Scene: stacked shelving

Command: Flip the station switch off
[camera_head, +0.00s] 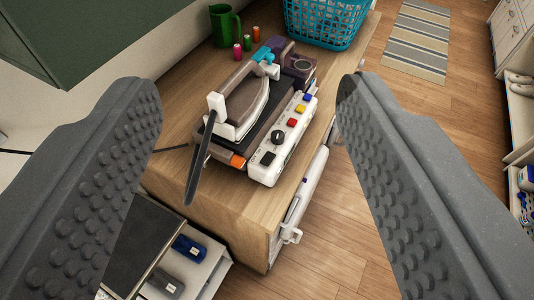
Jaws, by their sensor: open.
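The ironing station (283,144) stands on a wooden cabinet top, with a white control strip along its right side. The strip carries a black switch (268,158) at its near end, a dark round knob (278,137), and red, yellow and blue buttons. An orange part (237,160) sits on the near corner of the base. I cannot tell whether the switch is on or off. A grey and white iron (246,98) rests on the station. My gripper (250,92) is open, with its two grey fingers wide apart at left and right. Nothing is between them up close; the station shows beyond, apart from them.
A green mug (225,25), several thread spools (238,53) and a teal basket (323,20) stand behind the station. A green cabinet (85,30) overhangs at upper left. An open drawer (190,270) juts out below.

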